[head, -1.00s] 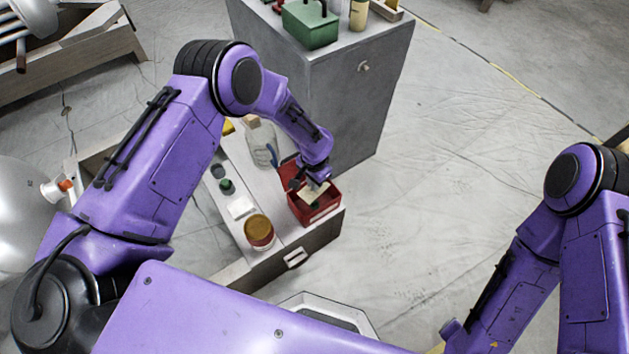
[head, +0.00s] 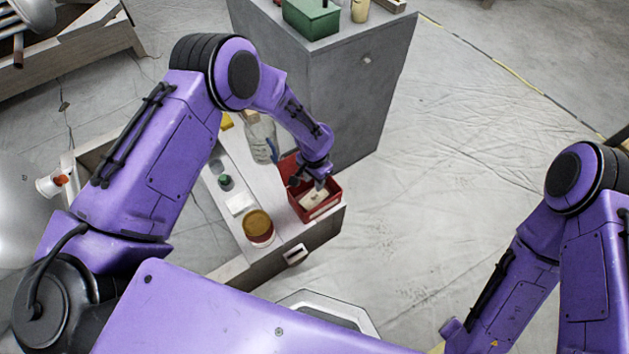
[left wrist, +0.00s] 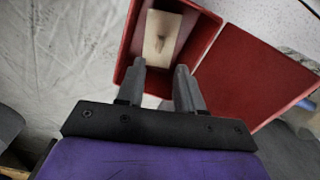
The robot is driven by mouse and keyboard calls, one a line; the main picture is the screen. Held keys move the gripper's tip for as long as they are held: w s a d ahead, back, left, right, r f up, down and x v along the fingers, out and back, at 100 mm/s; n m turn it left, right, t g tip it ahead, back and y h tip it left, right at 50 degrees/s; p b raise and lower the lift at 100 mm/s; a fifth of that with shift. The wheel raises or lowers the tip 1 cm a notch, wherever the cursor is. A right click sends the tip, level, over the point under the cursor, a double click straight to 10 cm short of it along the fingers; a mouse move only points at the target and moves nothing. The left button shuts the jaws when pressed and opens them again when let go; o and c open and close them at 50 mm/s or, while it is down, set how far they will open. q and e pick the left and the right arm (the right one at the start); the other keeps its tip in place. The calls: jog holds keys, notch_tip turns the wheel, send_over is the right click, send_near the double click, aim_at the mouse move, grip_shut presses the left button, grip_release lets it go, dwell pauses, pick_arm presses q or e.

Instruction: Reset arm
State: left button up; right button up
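My left gripper (head: 308,184) is over the open red box (head: 332,199) on the low bench; its fingers also show in the left wrist view (left wrist: 161,72). The two fingertips are apart with nothing between them, at the box's near edge in that view. A flat cream-coloured piece (head: 313,198) with a brownish mark lies inside the box; it also shows in the left wrist view (left wrist: 160,42). The box's red lid (left wrist: 255,75) is hinged open beside it. My right arm comes in at the right, but its gripper is out of view.
On the bench (head: 285,232) stand a jar with a brown-yellow lid (head: 258,226), a white block (head: 240,204), a small green-topped item (head: 225,182) and a clear bottle (head: 262,138). A grey cabinet (head: 345,95) with a green box (head: 312,20) stands behind. Floor at right is clear.

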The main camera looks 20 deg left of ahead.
pick_arm(q)
notch_tip(320, 180, up, 9)
jog(key=p, duration=0.1)
jog(key=shift+d+r, duration=0.1)
